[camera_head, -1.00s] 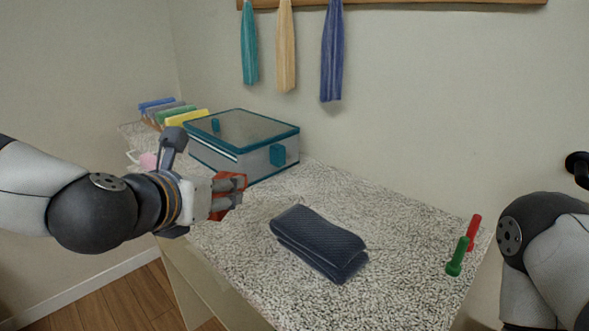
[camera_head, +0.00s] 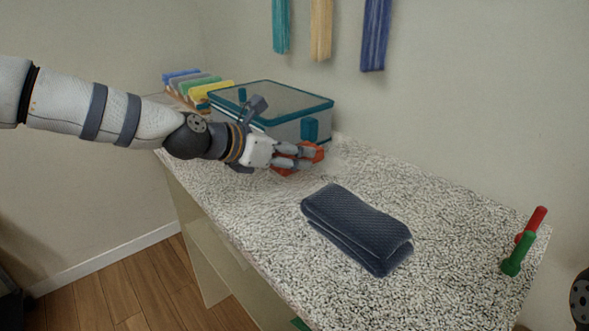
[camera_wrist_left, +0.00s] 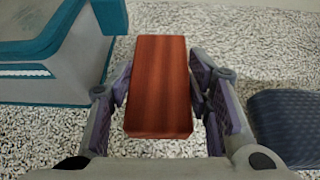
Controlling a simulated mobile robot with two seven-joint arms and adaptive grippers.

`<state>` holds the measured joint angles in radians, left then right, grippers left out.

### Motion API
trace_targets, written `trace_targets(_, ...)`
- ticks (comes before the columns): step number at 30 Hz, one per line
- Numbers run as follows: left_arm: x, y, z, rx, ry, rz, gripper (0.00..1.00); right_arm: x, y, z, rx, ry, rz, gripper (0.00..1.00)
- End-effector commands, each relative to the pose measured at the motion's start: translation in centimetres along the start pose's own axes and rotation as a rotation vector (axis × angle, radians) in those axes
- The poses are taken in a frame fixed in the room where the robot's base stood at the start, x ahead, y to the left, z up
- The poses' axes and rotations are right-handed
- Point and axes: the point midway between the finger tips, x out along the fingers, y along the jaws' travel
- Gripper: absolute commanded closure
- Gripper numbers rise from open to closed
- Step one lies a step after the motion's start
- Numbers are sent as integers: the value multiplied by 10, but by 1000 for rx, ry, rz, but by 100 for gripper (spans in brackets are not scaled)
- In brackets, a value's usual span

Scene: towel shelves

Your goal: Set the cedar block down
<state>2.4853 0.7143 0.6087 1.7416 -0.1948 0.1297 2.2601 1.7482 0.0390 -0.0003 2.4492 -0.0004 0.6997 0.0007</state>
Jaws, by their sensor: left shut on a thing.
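The cedar block is a reddish-brown wooden block. It fills the middle of the left wrist view (camera_wrist_left: 158,85) and shows in the head view (camera_head: 312,152), partly hidden by the fingers. My left gripper (camera_head: 300,156) is shut on it, with a finger pad on each side in the left wrist view (camera_wrist_left: 160,100). The block is over the speckled counter (camera_head: 260,225), in front of the teal-edged box. I cannot tell whether its underside touches the counter.
The clear-lidded box with teal edges (camera_head: 270,102) stands just behind the block. A folded dark towel (camera_head: 357,225) lies to the right. Counter between is clear.

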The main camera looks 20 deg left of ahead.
Motion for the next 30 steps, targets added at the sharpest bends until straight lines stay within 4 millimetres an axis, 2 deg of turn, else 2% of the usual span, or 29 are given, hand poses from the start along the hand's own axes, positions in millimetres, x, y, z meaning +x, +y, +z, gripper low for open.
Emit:
trace_targets(3, 14, 10, -12, -4, 1, 1, 83, 10, 0, 5, -1, -25, 1, 100)
trace_targets(8, 24, 9, -33, -1, -2, 1, 83, 15, 1, 8, -1, -40, 2, 100)
trace_targets(20, 26, 9, -36, 0, -6, 1, 83, 16, 1, 8, -1, -43, 3, 100)
trace_targets(21, 26, 9, -36, 1, -6, 2, 48, 16, 1, 8, -2, -42, 3, 100)
trace_targets(23, 25, 9, -35, 2, -7, 2, 35, 16, 1, 8, -2, -41, 2, 100)
trace_targets(30, 25, 9, -35, 2, -7, 2, 35, 16, 1, 8, -2, -41, 2, 100)
